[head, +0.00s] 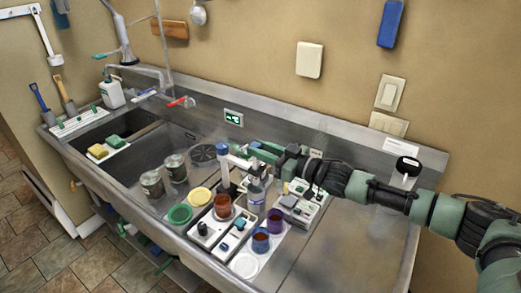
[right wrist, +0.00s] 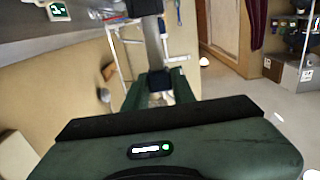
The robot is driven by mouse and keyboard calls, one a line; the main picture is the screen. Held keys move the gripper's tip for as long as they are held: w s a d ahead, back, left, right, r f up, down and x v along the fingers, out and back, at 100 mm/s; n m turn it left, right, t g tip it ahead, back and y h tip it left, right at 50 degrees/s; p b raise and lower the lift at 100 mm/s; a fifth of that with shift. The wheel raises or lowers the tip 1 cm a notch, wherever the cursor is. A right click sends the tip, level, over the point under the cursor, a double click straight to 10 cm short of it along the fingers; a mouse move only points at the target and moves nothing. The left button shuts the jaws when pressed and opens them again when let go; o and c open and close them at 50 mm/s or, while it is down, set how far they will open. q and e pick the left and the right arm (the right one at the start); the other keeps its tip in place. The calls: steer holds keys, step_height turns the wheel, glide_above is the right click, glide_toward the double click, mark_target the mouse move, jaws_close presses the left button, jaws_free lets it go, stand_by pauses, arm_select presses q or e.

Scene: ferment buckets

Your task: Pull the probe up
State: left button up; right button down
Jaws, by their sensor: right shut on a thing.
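My right gripper (head: 236,151) reaches in from the right and is shut on the blue-topped probe (head: 223,150). In the right wrist view a dark blue block (right wrist: 158,82) sits between my green fingers. In the head view, the pale shaft below the blue top stands roughly upright over a cup of red-brown liquid (head: 222,207). I cannot tell whether the probe's lower end is in the liquid. My left gripper is not in view.
Two cups of dark liquid (head: 267,238) stand on a white tray at the front. A clear bottle (head: 256,192) and a grey device (head: 299,207) stand close to the right. Two metal cans (head: 152,184) are at the left. The counter's right part is mostly clear.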

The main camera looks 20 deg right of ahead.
steer(key=c, duration=1.2)
jaws_free()
steer(key=shift+r, duration=0.45)
steer(key=shift+o, duration=0.2)
steer(key=shift+f, duration=0.1)
steer(key=shift+f, duration=0.1)
steer(key=shift+s+d+f, duration=0.1)
steer(key=shift+s+d, duration=0.1)
steer(key=shift+d, duration=0.05)
steer(key=b+v, duration=0.3)
steer(key=v, duration=0.4)
steer(key=shift+s, duration=0.1)
